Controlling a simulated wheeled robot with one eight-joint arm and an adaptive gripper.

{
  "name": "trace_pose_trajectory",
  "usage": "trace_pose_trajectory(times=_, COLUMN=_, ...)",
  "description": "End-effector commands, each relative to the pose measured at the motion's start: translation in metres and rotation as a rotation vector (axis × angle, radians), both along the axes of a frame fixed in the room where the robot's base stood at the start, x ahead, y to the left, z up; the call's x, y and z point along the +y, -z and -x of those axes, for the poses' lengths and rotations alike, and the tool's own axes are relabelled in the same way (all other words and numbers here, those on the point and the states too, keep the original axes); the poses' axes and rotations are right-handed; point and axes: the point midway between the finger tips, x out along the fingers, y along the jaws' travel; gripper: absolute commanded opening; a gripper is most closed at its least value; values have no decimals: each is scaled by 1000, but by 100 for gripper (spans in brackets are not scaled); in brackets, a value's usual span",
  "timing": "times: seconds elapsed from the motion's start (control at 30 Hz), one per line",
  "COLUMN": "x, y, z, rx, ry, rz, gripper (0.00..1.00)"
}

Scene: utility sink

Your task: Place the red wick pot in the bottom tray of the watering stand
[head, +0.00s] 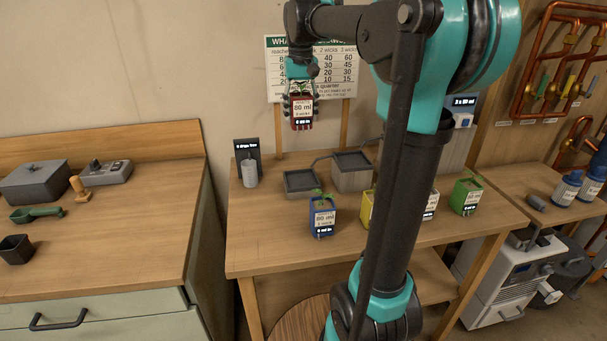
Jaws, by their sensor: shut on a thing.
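My gripper (301,88) is shut on the red wick pot (301,115). It holds the pot upright, high above the wooden table and in front of the wall chart. The pot has a small green plant and a white label that reads 80 ml. The watering stand on the table below has a lower dark tray (300,194) on the left. A taller grey block with a tray top (351,180) stands to its right. Both trays look empty of pots. A thin tube seems to link them.
A blue pot (322,222) stands in front of the trays. A yellow pot (366,212) and a white pot (431,208) are partly behind my arm. A green pot (466,196) is at right. A grey cup (249,174) stands left of the trays. The table's front left is clear.

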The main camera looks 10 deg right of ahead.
Motion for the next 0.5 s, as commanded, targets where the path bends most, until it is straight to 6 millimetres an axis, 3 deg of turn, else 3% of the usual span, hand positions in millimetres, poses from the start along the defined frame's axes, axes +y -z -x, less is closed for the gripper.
trace_pose_trajectory(times=0.5, x=0, y=122, z=0, rx=0, ry=0, rz=0, gripper=15)
